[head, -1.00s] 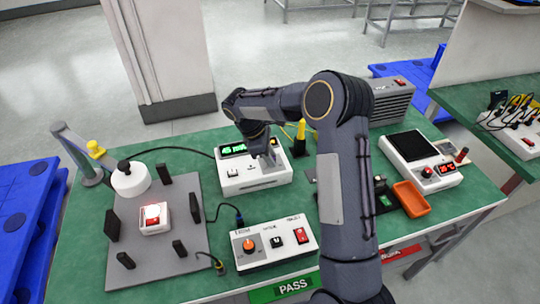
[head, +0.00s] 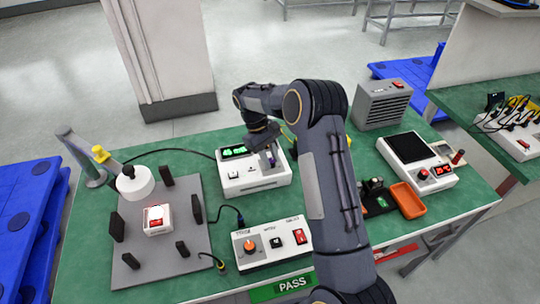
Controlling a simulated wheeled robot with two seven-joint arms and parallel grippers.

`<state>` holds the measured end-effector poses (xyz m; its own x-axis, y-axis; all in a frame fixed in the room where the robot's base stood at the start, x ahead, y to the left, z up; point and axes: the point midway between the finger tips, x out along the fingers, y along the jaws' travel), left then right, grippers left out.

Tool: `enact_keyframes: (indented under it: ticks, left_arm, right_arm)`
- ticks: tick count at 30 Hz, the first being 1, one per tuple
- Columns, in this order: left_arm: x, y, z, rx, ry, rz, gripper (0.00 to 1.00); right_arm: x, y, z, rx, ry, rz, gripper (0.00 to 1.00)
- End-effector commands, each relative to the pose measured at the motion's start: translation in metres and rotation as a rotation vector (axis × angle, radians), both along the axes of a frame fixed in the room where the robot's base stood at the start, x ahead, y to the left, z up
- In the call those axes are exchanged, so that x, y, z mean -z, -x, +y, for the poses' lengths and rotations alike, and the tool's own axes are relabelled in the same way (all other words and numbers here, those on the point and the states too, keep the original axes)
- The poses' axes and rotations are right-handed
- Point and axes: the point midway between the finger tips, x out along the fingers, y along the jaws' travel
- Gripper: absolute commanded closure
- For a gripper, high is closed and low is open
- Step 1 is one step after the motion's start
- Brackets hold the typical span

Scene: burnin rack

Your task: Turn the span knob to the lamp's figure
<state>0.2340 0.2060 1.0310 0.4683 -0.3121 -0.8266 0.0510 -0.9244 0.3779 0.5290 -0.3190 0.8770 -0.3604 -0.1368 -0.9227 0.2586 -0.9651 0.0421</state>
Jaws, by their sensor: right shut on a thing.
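A white instrument box (head: 240,180) with a lit green display (head: 234,151) stands at the middle of the green bench. My right gripper (head: 271,161) reaches down onto the right part of its front face. It is shut on what appears to be the span knob, which the fingers mostly hide. The display's figure is too small to read surely. A small white block with a red-lit face (head: 157,219), perhaps the lamp, sits on a grey plate at the left. My left gripper is not in view.
A white control box with an orange knob (head: 250,245) and a red switch stands at the front. A grey vented box (head: 381,105) stands behind. Black posts surround the lit block.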

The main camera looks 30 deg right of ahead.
Motion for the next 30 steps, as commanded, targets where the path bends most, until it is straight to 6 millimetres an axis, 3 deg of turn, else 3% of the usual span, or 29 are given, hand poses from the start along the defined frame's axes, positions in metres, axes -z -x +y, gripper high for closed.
enact_keyframes:
  ticks: [15,30]
  left_arm:
    - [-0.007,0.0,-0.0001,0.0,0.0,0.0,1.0]
    - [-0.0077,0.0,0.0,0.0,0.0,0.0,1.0]
  right_arm:
    - [-0.0007,-0.0014,-0.0024,0.35,0.0,-0.004,0.98]
    - [-0.0004,-0.0016,-0.0027,0.42,0.001,-0.005,0.98]
